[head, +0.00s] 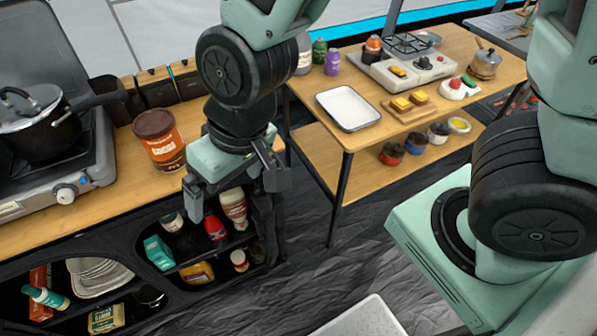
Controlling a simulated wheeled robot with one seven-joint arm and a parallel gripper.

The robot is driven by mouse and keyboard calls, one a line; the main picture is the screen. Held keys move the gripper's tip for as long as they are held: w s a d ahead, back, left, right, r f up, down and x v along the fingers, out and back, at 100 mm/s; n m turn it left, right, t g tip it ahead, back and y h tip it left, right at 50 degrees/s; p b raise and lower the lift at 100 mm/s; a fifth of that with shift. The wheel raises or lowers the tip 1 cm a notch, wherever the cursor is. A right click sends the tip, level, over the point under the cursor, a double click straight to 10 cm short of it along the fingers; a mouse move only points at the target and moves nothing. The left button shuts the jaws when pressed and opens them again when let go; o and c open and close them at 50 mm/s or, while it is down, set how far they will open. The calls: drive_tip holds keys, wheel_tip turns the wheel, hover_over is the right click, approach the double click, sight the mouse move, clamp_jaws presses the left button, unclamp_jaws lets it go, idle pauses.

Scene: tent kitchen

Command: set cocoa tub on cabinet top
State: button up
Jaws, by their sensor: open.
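The cocoa tub (159,142) is an orange tub with a brown lid. It stands upright on the wooden cabinet top (120,183), near its right end, between the stove and my arm. My gripper (236,207) points downward in front of the cabinet's right end, to the right of the tub. Its two fingers are spread apart with nothing held between them. The tub and the gripper do not touch.
A stove (97,160) with a dark pot (38,124) stands left of the tub. Shelves below hold bottles, boxes and plates. A second wooden table (375,138) at right bears a white tray (347,107) and a small stove. A pale bin (362,318) is at bottom.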

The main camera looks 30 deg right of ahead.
drive_tip(key=s+d+r+n+g+h, duration=0.1)
drive_tip(key=s+d+r+n+h, duration=0.1)
drive_tip(key=s+d+r, duration=0.3)
drive_tip(key=s+d+n, duration=0.1)
drive_tip(key=s+d, duration=0.1)
drive_tip(key=d, duration=0.1)
drive_tip(key=shift+s, duration=0.3)
